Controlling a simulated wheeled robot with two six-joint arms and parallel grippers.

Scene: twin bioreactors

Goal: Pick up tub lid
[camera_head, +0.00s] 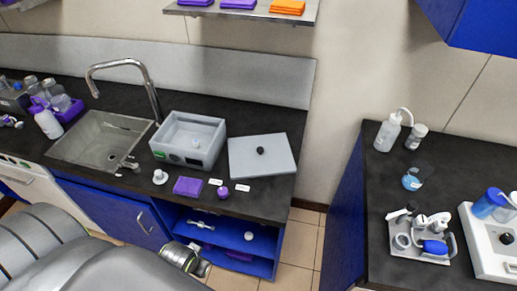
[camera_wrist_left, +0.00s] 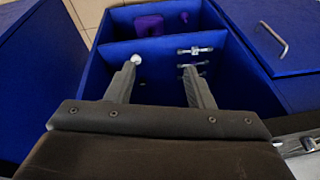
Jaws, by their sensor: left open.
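The tub lid, a flat light grey panel (camera_head: 248,170) with a black knob (camera_head: 261,151), lies on the dark counter in the head view. It is just right of the open grey tub (camera_head: 205,165) and appears apart from it. The lid does not show in the left wrist view. My left gripper (camera_wrist_left: 158,80) is open and empty, its two fingers pointing at a blue open cabinet below the counter. In the head view only parts of my left arm show at lower left. My right gripper is in neither view.
A sink with tall faucet (camera_head: 152,95) lies left of the tub. A purple block (camera_head: 187,186) and small items sit before the tub. The blue cabinet (camera_head: 262,268) holds a metal fitting (camera_head: 201,224). A second counter (camera_head: 385,170) at right carries bottles and a tray.

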